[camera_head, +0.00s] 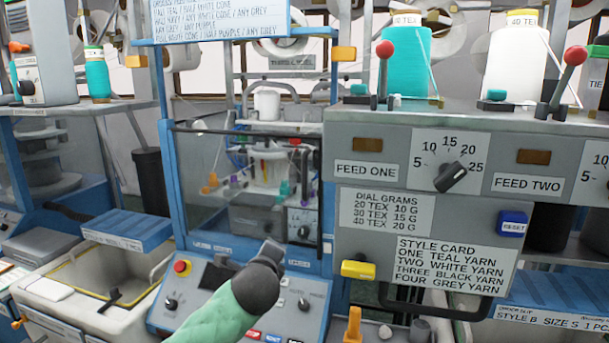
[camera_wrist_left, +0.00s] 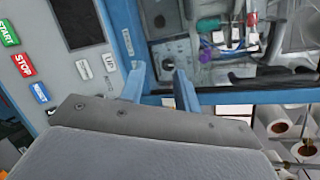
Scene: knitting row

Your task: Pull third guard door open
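The guard door (camera_head: 205,165) is a clear panel in a blue frame on the middle machine, and it looks closed. A dark upright bar, likely its handle (camera_head: 318,185), runs near the door's right edge. A dark bar also crosses the left wrist view (camera_wrist_left: 275,78), right of the fingers. My left gripper (camera_head: 272,250) is low in front of the door, above the control panel; its fingers are hard to make out there. In the left wrist view the two blue fingers (camera_wrist_left: 159,72) stand apart with nothing seen between them. My right gripper is not in view.
The sloped control panel (camera_head: 200,312) with knobs and a red button (camera_head: 182,267) lies below the door. The grey feed unit (camera_head: 385,150) with a yellow lever (camera_head: 358,270) juts out at right. A white bin (camera_head: 75,310) stands at left.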

